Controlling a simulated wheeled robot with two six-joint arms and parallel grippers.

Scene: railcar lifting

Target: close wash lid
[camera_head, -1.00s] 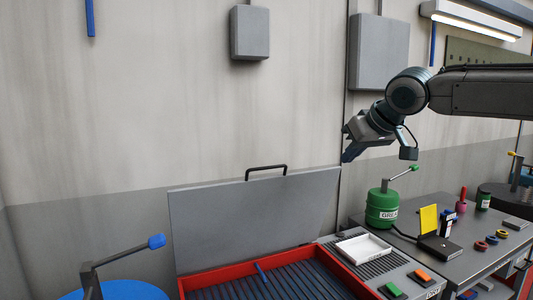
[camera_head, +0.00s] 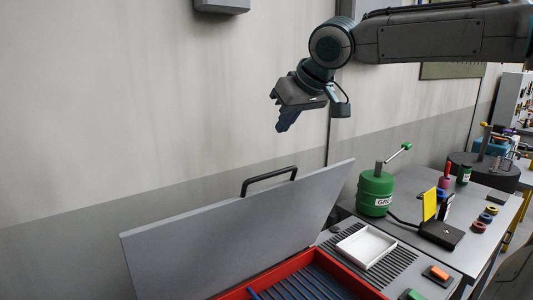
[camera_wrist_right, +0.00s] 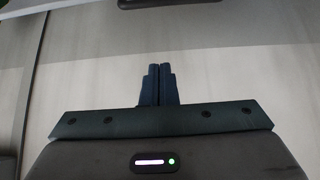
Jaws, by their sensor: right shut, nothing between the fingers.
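The wash lid (camera_head: 235,240) is a large grey panel standing open and tilted up at the back of the red wash basin (camera_head: 360,279). A black handle (camera_head: 268,176) sits on its top edge. The basin has dark slats inside. My right gripper (camera_head: 283,124) is in the air above the lid's handle, apart from it, with its fingers pointing down. In the right wrist view its two fingers (camera_wrist_right: 158,85) are together with nothing between them. My left gripper is not in view.
A green grease can (camera_head: 375,192) with a lever stands right of the basin on the grey bench. A white tray (camera_head: 366,246) lies on a ribbed panel near green and orange buttons (camera_head: 438,273). A grey wall box (camera_head: 222,5) hangs above. The air around my gripper is free.

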